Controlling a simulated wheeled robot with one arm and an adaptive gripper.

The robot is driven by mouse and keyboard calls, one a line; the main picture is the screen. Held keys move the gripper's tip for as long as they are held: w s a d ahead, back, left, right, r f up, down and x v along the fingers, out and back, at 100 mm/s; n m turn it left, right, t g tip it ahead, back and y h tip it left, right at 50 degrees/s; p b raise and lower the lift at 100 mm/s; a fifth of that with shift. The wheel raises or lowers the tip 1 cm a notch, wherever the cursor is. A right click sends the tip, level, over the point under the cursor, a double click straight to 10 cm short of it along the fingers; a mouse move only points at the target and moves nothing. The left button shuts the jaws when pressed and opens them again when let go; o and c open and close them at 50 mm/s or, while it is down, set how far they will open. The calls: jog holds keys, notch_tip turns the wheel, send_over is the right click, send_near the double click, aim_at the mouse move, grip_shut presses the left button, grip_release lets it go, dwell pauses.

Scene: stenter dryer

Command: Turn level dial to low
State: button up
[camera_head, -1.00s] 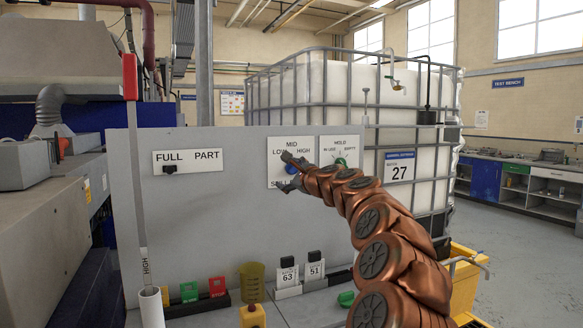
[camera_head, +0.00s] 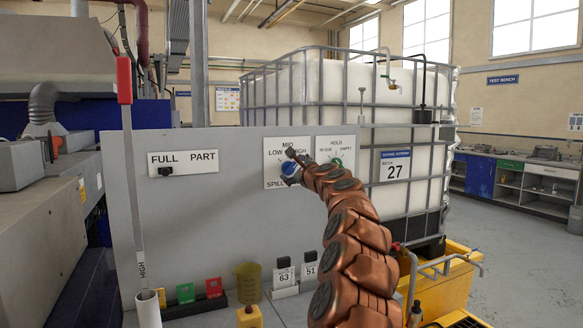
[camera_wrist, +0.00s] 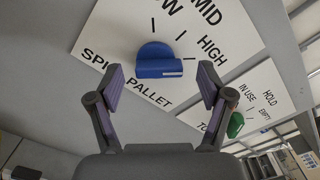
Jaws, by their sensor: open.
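The level dial is a blue knob with a raised bar, on a white plate (camera_wrist: 120,45) marked LOW, MID, HIGH and SPILL PALLET. In the wrist view the dial (camera_wrist: 158,62) sits between my open fingers, with a gap on each side. A small white mark shows at the right end of its bar, on the side of HIGH. My gripper (camera_wrist: 160,80) is open and empty in front of the plate. In the head view my gripper (camera_head: 293,165) partly hides the dial (camera_head: 288,169).
A HOLD plate with a green knob (camera_wrist: 235,124) is close on the right. A FULL/PART switch (camera_head: 166,171) is on the panel's left. A red-topped lever (camera_head: 124,80) stands at far left. A white tank (camera_head: 345,95) is behind the panel.

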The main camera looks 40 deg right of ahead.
jog(key=shift+x, duration=0.95)
jog(key=shift+c, duration=0.4)
jog(key=c, duration=1.1)
jog(key=shift+o, duration=0.2)
